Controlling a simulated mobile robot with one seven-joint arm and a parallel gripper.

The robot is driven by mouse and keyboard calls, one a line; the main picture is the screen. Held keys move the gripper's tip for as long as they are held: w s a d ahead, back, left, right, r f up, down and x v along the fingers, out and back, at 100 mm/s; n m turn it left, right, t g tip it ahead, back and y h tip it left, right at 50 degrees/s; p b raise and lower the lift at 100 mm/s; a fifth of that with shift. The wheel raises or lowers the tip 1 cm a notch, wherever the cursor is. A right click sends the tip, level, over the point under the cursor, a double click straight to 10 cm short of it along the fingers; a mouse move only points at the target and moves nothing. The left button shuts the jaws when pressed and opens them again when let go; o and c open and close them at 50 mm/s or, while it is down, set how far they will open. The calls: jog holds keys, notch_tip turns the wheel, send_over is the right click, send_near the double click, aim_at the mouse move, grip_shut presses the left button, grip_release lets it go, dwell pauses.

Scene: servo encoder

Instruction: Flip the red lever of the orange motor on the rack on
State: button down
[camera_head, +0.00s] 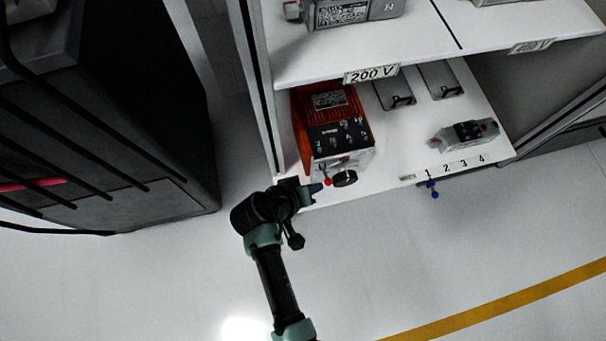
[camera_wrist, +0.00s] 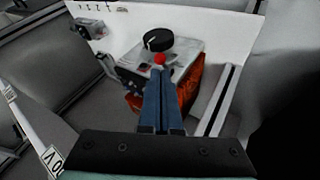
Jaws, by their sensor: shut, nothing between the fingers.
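The orange motor (camera_head: 325,109) sits on the rack's lower white shelf, at its left end. It has a dark connector panel on top and a silver front with a black knob (camera_head: 345,178). The red lever (camera_head: 328,182) has a round red tip and is left of the knob. In the wrist view the red lever tip (camera_wrist: 159,59) shows just beyond my fingertips, below the black knob (camera_wrist: 158,40). My gripper (camera_head: 317,188) is shut and empty, with its tips close to the lever. I cannot tell whether they touch it. The orange housing also shows in the wrist view (camera_wrist: 190,88).
A grey device (camera_head: 465,134) stands on the lower shelf at right, near the numbers 1 to 4. A blue-tipped lever (camera_head: 434,190) hangs below the shelf edge. The upper shelf (camera_head: 300,65) overhangs the motor. A rack post (camera_head: 262,100) is close on the left. The floor in front is clear.

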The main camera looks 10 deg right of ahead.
aim_at(327, 183)
jog(key=shift+b+x, duration=1)
jog(key=shift+x, duration=1.4)
jog(key=shift+s+f+t+b, duration=0.25)
jog(key=shift+f+t+b, duration=0.1)
jog(key=shift+t+b, duration=0.2)
jog(key=f+t+b, duration=0.1)
jog(key=b, duration=0.3)
jog(key=s+f+m+t+b, duration=0.1)
jog(key=f+t+b, duration=0.1)
jog(key=b, duration=0.3)
jog(key=f+m+t+b, duration=0.1)
jog(key=f+t+b, duration=0.1)
jog(key=b, duration=0.2)
jog(key=shift+s+f+h+b, duration=0.15)
jog(key=shift+s+h+b, duration=0.15)
jog(key=shift+h, duration=0.1)
jog(key=shift+r+p, duration=0.65)
jog(key=shift+r, duration=0.15)
